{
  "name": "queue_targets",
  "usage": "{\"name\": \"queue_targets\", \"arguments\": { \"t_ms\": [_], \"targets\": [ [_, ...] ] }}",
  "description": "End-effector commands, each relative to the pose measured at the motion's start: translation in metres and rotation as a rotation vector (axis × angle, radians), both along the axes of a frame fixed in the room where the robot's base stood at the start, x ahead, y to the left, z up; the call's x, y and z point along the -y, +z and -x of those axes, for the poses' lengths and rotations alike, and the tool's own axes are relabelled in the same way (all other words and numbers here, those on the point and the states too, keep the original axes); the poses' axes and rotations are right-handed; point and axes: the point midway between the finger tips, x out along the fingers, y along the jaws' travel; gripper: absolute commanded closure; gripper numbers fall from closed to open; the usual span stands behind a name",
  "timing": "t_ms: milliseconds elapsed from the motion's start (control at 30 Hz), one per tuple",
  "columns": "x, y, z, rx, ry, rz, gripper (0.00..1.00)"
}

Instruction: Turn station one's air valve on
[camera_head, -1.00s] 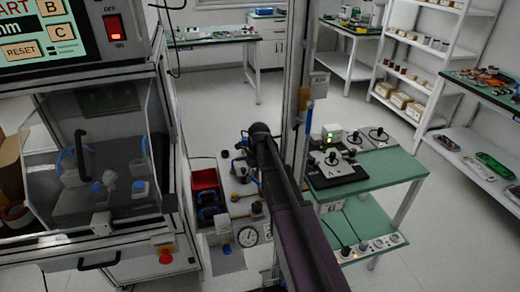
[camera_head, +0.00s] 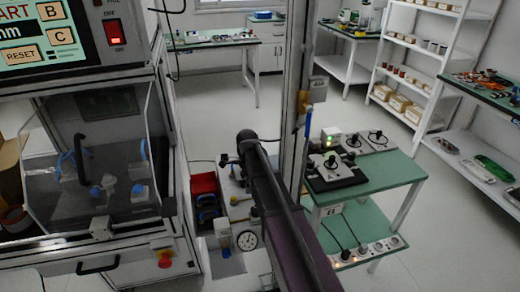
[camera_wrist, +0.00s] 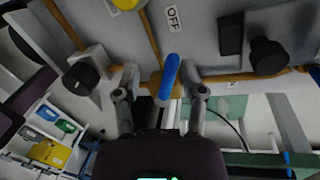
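A blue valve lever (camera_wrist: 169,76) on a brass fitting shows in the middle of the wrist view. Its tip points up towards an OFF label (camera_wrist: 173,17) on the grey panel. My gripper (camera_wrist: 161,93) is open, with one finger to each side of the lever in the picture. I cannot tell whether either finger touches it. In the head view a blue lever (camera_head: 309,113) shows on the upright post; I cannot tell for sure that it is the same one. My gripper is not visible there.
Brass pipes (camera_wrist: 230,77) run along the panel, with a black knob (camera_wrist: 82,77) at left and another (camera_wrist: 268,56) at right. In the head view a green-topped bench (camera_head: 395,172) stands right of the post (camera_head: 294,100). A clear-fronted cabinet (camera_head: 95,150) stands at left.

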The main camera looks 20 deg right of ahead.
Motion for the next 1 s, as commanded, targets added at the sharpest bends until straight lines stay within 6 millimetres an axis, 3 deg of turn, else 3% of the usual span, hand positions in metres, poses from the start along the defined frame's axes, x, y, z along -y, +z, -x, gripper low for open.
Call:
{"name": "queue_targets", "arguments": {
  "t_ms": [33, 1000],
  "targets": [
    [0.001, 0.011, -0.002, 0.0, -0.004, 0.0, 0.48],
    [0.005, 0.092, -0.018, 0.001, -0.009, 0.0, 0.48]
  ]
}}
